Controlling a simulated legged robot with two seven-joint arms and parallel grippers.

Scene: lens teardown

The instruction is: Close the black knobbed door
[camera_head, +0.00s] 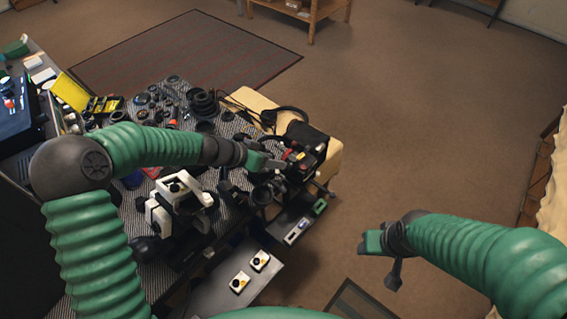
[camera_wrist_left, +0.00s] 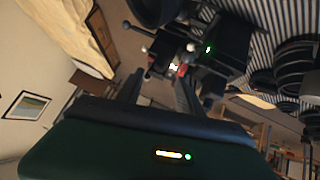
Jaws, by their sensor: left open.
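A black device with red and light parts (camera_head: 305,158) stands at the right end of the striped table. The black knobbed door is not clearly made out; dark parts with ball-ended rods (camera_wrist_left: 143,40) show on the device in the left wrist view. My left gripper (camera_head: 270,162) is at the device's left side in the head view. In the left wrist view its two dark fingers (camera_wrist_left: 160,85) are apart, with the device beyond them and nothing clearly held. Whether it touches the device cannot be told. My right gripper (camera_head: 375,243) is over the floor, away from the table.
A white and black instrument (camera_head: 178,200) stands below my left forearm in the head view. Several dark lens rings (camera_head: 200,100) and a yellow case (camera_head: 72,92) lie farther back. A shelf with small boxes (camera_head: 240,282) is in front. Floor at right is clear.

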